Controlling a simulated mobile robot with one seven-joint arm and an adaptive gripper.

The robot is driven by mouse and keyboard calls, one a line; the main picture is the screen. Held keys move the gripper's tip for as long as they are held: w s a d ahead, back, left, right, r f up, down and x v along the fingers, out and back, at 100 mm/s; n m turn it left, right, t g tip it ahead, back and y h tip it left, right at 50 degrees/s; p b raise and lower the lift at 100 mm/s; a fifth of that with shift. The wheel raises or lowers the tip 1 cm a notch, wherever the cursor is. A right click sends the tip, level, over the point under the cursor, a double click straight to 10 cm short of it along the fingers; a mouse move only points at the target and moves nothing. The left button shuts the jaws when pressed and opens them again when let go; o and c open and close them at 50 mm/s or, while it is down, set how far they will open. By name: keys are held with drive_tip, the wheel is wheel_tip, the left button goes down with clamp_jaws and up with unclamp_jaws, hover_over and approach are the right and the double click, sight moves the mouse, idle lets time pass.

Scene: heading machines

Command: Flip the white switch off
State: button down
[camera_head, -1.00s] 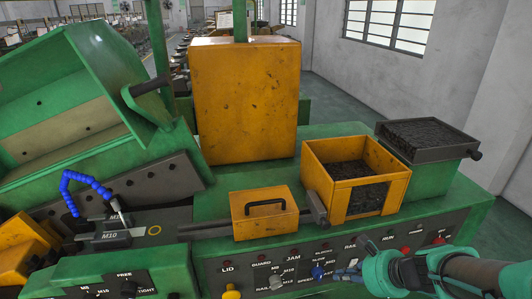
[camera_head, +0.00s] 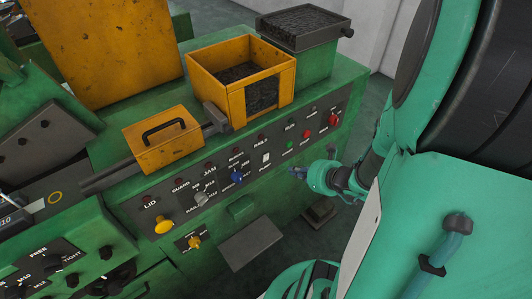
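A small white switch (camera_head: 266,158) sits on the dark control panel (camera_head: 222,178) of the green machine, just above the label PUMP. It is too small to tell which way it is set. My gripper (camera_head: 295,172) is in front of the panel, to the right of the switch and slightly lower in the picture. It appears apart from the switch. Its fingers are small and dark, and I cannot tell whether they are open or shut.
Near the switch are a blue knob (camera_head: 236,176), a grey knob (camera_head: 201,198), a green button (camera_head: 290,144) and red buttons (camera_head: 334,120). A yellow knob (camera_head: 163,226) is at the left. A yellow bin (camera_head: 262,95) and yellow box (camera_head: 162,148) stand above the panel.

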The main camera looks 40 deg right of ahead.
drive_tip(key=shift+f, duration=0.1)
idle(0.4)
drive_tip(key=b, duration=0.3)
approach(268, 155)
drive_tip(key=shift+w+a+f, duration=0.1)
drive_tip(key=shift+w+f, duration=0.6)
drive_tip(key=shift+f, duration=0.25)
drive_tip(key=shift+w+d+f, duration=0.1)
drive_tip(key=shift+w+f, duration=0.6)
drive_tip(key=shift+f, duration=0.25)
drive_tip(key=shift+w+a+f, duration=0.1)
drive_tip(key=shift+w+f, duration=0.6)
drive_tip(key=shift+f, duration=0.3)
drive_tip(key=shift+w+r+b, duration=0.25)
drive_tip(key=shift+w+b, duration=0.15)
drive_tip(key=shift+w, duration=0.1)
drive_tip(key=shift+r, duration=0.1)
drive_tip(key=shift+r+p, duration=0.55)
drive_tip(key=shift+r, duration=0.1)
